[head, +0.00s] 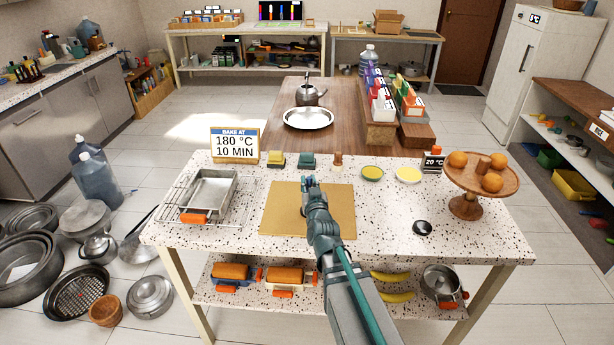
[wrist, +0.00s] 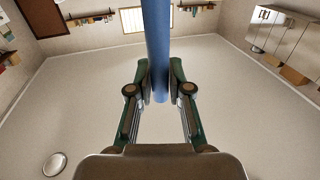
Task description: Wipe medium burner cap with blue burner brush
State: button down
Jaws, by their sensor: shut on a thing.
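My gripper (head: 309,184) is over the tan mat (head: 278,215) on the speckled table, near its back edge. In the wrist view, my gripper (wrist: 160,85) is shut on a long blue bar (wrist: 157,38), which looks like the handle of the blue burner brush. The bar runs away from the fingers and out of the top of the frame, so no bristles show. I cannot make out the brush in the head view. A small black round piece (head: 422,228) lies right of the mat, apart from my gripper. It may be a burner cap; its size class is unclear.
A metal pan on a rack (head: 208,190) is at the left. A wooden stand with oranges (head: 466,205) is at the right. The table's front right is clear.

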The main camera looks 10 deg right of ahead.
notch_tip(320, 180, up, 3)
jog(key=shift+s+f+p, duration=0.1)
jog(key=shift+f+p, duration=0.1)
jog(key=shift+p, duration=0.55)
notch_tip(320, 180, up, 5)
jog(key=p, duration=0.5)
jog(key=shift+r, duration=0.2)
